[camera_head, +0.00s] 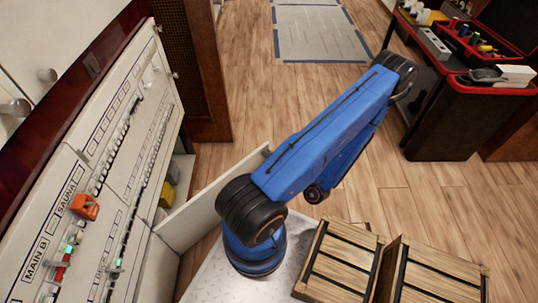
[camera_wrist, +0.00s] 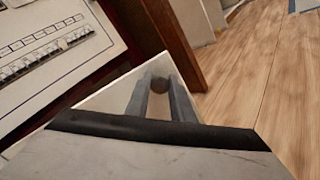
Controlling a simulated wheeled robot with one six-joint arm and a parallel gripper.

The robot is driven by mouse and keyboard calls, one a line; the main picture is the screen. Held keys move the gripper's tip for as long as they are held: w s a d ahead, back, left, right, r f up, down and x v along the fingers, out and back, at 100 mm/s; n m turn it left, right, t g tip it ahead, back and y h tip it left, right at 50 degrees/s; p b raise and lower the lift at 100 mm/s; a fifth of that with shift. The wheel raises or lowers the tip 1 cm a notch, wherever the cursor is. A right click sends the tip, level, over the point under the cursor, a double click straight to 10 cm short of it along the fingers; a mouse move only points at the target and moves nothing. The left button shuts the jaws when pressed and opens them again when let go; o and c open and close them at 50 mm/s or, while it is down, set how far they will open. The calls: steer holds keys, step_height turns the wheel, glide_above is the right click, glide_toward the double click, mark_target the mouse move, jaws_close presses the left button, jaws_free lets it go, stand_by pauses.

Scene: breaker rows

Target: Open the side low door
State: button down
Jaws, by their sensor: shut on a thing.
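The side low door (camera_head: 212,203) is a pale panel standing swung out from the lower part of the breaker cabinet. An opening with a yellow thing (camera_head: 167,194) inside shows beside it. In the wrist view the pale door face (camera_wrist: 118,93) is just ahead of my gripper (camera_wrist: 160,83). Its two grey fingers are shut on a small round brownish knob (camera_wrist: 159,86) on the door. In the head view my blue arm reaches over the door's right end, and my gripper is hidden there.
The breaker panel (camera_head: 100,170) with switches and an orange SAUNA part (camera_head: 85,207) runs along the left. Wooden crates (camera_head: 340,262) stand at the lower right. A black and red tool cart (camera_head: 455,120) is at the upper right. Wooden floor lies open between.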

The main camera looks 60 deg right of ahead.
stand_by(0.3)
steer(key=c, duration=1.5)
jaws_free()
steer(key=shift+c, duration=0.2)
steer(key=shift+s, duration=0.15)
steer(key=v, duration=1.7)
steer(key=shift+f, duration=0.1)
